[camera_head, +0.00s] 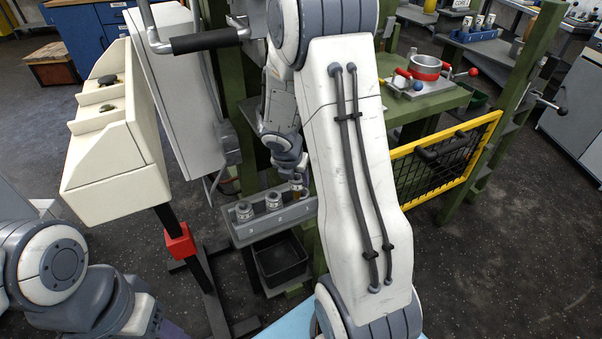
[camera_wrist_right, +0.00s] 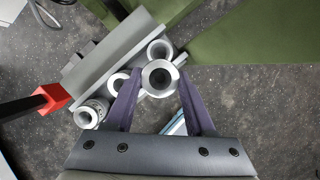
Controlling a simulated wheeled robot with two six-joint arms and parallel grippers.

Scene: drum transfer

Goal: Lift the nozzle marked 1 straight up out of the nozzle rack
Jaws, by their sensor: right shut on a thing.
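The nozzle rack (camera_head: 278,222) is a grey ledge in the middle of the head view, with pale nozzles such as one at its left end (camera_head: 244,210) and one beside it (camera_head: 273,200). My right gripper (camera_head: 298,178) points down over the rack's right end, partly hidden by my arm. In the right wrist view, the gripper's purple fingers (camera_wrist_right: 160,74) are shut on a round nozzle (camera_wrist_right: 160,84), seen end-on with a dark bore. Whether it is clear of its seat, I cannot tell.
Other nozzles (camera_wrist_right: 159,50) stand close beside the held one. A black bin (camera_head: 280,262) sits below the rack. A beige control box (camera_head: 117,150) stands left, and green frame posts surround the rack. A yellow mesh guard (camera_head: 437,160) is at right.

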